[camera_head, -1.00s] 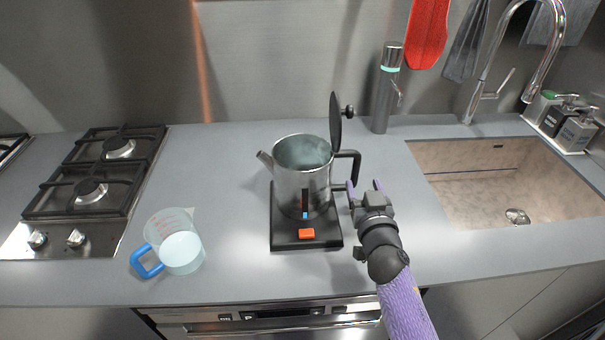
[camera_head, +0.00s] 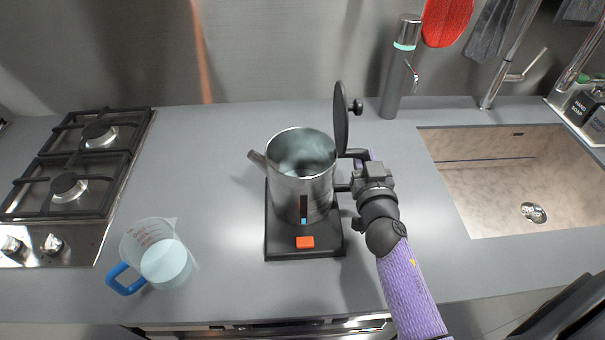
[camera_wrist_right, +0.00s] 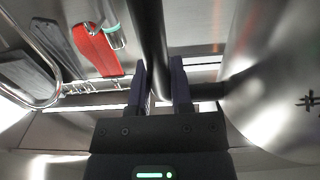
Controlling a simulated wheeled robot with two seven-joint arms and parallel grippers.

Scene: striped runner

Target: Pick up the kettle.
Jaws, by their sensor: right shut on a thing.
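The steel kettle (camera_head: 302,178) stands upright on its black base (camera_head: 285,243), which has an orange switch (camera_head: 305,242). Its dark lid (camera_head: 341,118) is tipped up open, and the inside shows grey. My right gripper (camera_head: 358,166) is at the black handle on the kettle's right side. In the right wrist view its purple fingers (camera_wrist_right: 160,88) are shut on the dark handle (camera_wrist_right: 148,35), with the kettle's shiny body (camera_wrist_right: 280,90) just to the right. My left gripper is not in view.
A clear measuring jug (camera_head: 155,255) with a blue handle stands at the front left. A gas hob (camera_head: 75,170) is at the left, a sink (camera_head: 500,180) at the right. A steel dispenser (camera_head: 400,70) stands behind the kettle.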

